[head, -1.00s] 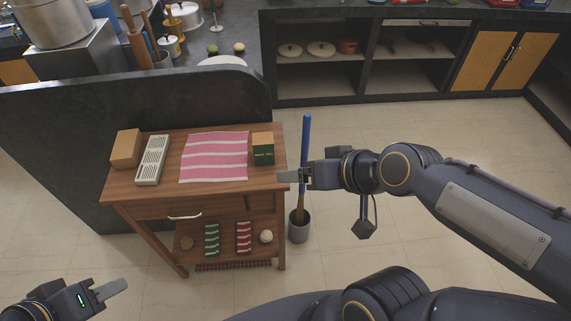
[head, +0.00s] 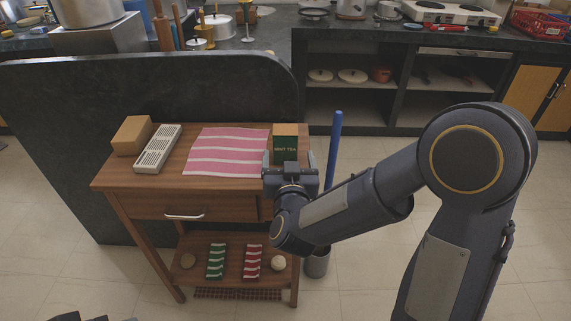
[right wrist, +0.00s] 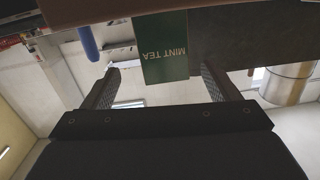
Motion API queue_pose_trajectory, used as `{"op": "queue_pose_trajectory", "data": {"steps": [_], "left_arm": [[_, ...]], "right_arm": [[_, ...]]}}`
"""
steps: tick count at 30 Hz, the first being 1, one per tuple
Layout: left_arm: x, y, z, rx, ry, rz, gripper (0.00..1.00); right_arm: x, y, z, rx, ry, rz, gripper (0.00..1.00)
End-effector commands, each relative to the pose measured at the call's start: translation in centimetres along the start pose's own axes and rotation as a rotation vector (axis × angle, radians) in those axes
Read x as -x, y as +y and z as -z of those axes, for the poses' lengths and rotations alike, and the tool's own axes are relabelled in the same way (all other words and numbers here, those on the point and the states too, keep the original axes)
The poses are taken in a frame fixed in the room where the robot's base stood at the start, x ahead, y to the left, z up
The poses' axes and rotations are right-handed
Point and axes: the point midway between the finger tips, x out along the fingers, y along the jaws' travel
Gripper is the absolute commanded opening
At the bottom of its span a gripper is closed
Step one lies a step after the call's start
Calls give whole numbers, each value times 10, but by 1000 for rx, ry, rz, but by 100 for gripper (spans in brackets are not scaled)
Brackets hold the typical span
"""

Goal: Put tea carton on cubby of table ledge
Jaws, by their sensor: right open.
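The tea carton (head: 286,143) is a green box with a tan top, upright at the right end of the wooden table's top. Its "MINT TEA" label also shows upside down in the right wrist view (right wrist: 165,50). My right gripper (head: 291,162) is open in front of the carton. In the right wrist view its two fingers (right wrist: 160,72) are apart, one to each side of the carton, with gaps. The table (head: 165,180) has a drawer with a silver handle; a narrow dark opening (head: 265,208) beside it is partly hidden by my right gripper. Only a sliver of my left gripper (head: 78,317) shows.
On the tabletop are a pink striped cloth (head: 228,152), a white slotted box (head: 158,148) and a brown box (head: 132,134). The lower shelf holds folded cloths (head: 252,262) and round items. A blue-handled tool (head: 333,150) stands in a grey bin (head: 317,263) at right.

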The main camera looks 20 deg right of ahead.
Motion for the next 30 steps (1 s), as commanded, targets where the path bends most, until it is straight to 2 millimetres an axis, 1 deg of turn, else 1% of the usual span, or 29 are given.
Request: {"op": "queue_pose_trajectory", "data": {"steps": [1,5,14,18,21,24,30], "left_arm": [[-8,-4,-4,0,1,0,36],[-10,-4,-5,0,1,0,36],[-9,-4,-4,0,1,0,36],[-10,-4,-5,0,1,0,36],[-10,-5,-5,0,1,0,36],[-10,-5,-5,0,1,0,36],[-10,-5,-5,0,1,0,36]], "right_arm": [[0,-2,-12,23,21,-21,82],[-4,0,-13,50,52,-54,82],[-37,-2,-8,48,55,-56,82],[-59,-6,-4,47,55,-56,82],[-71,-4,-4,48,54,-56,82],[-77,-4,-3,48,55,-55,82],[-78,-4,-3,49,55,-54,82]]}}
